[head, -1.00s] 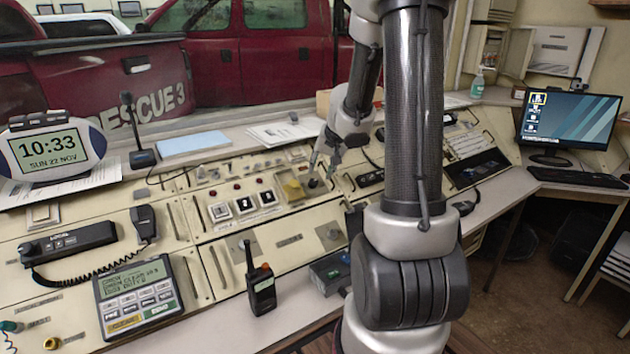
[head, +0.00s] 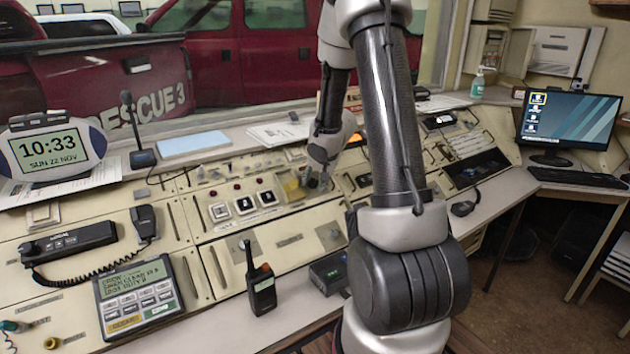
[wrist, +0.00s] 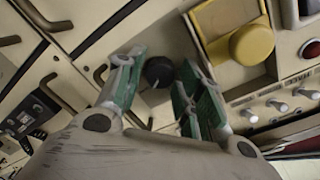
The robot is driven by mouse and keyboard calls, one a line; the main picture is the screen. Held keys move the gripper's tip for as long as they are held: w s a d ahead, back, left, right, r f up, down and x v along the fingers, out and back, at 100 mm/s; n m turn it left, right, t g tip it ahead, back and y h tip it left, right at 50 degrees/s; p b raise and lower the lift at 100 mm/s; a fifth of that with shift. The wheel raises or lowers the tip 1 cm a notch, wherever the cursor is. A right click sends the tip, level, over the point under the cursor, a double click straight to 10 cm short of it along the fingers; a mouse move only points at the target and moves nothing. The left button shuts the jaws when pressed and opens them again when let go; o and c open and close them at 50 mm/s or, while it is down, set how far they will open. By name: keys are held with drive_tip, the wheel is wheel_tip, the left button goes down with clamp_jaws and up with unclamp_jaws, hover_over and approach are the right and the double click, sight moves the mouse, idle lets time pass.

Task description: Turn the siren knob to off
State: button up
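A round black knob (wrist: 158,71), which I take to be the siren knob, sits on the cream console panel in the wrist view. My gripper (wrist: 160,76) has its two green-padded fingers apart, one on each side of the knob. Small gaps seem to show between the pads and the knob; contact is not clear. In the head view my gripper (head: 317,178) is low over the console, just right of a yellow box, and largely hides the knob. The knob's marking and setting are too small to read.
A yellow button (wrist: 251,44) with a yellow square surround is close to my right finger in the wrist view. A red lamp (wrist: 311,49) and several silver toggles (wrist: 278,106) are farther right. A handheld radio (head: 261,286) stands at the console's front.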

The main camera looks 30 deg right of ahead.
drive_tip(key=c, duration=0.7)
drive_tip(key=shift+c, duration=0.2)
drive_tip(key=shift+n, duration=0.3)
drive_tip(key=n, duration=0.5)
drive_tip(key=shift+a, duration=0.1)
drive_tip(key=n, duration=0.5)
drive_tip(key=shift+n, duration=0.4)
drive_tip(key=n, duration=0.6)
drive_tip(key=shift+t, duration=0.4)
drive_tip(key=n, duration=0.6)
drive_tip(key=shift+s+a+f, duration=0.1)
drive_tip(key=shift+n, duration=0.4)
